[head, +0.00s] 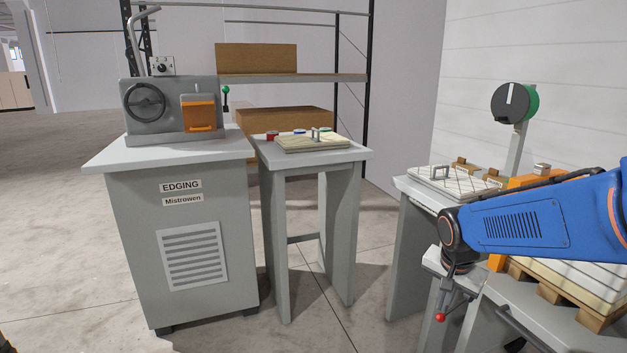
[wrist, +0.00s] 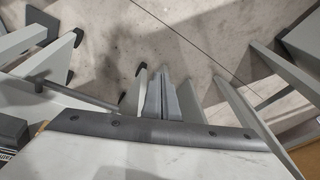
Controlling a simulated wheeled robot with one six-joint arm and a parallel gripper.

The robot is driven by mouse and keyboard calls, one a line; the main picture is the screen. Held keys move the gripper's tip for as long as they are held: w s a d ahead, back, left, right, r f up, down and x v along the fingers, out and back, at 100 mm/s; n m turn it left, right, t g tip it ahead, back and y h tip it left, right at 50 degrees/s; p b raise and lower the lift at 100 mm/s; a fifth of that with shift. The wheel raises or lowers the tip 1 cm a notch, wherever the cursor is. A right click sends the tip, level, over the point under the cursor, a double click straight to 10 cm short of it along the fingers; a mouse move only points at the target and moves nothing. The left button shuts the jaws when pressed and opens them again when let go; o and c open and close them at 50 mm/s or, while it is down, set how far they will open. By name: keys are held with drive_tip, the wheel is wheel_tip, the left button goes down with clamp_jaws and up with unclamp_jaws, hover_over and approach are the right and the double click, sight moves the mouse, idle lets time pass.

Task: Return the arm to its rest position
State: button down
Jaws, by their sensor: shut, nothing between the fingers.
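My blue arm (head: 545,220) reaches in from the right edge in the head view, over the grey stands at the right. Its dark wrist end points down there, and the fingertips are hard to make out against the grey parts behind. In the wrist view my gripper (wrist: 162,82) shows as two grey fingers side by side, shut with nothing between them. Open floor lies beyond the fingertips.
The grey edging machine (head: 172,105) stands on a cabinet at left. Beside it, a small table (head: 350,154) bears a quilted panel. Another panel (head: 440,180) with a handle lies behind my arm. A red-knobbed lever (head: 440,317) is below my wrist. Floor between is clear.

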drive_tip(key=s+a+r+n+t, duration=0.1)
drive_tip(key=s+n, duration=0.3)
drive_tip(key=s, duration=0.6)
drive_tip(key=s+a+r+n+t+y, duration=0.1)
drive_tip(key=s+r+n, duration=0.3)
drive_tip(key=s, duration=0.6)
drive_tip(key=shift+s+a+r+n, duration=0.2)
drive_tip(key=shift+s+a+n, duration=0.05)
drive_tip(key=shift+a+n, duration=0.25)
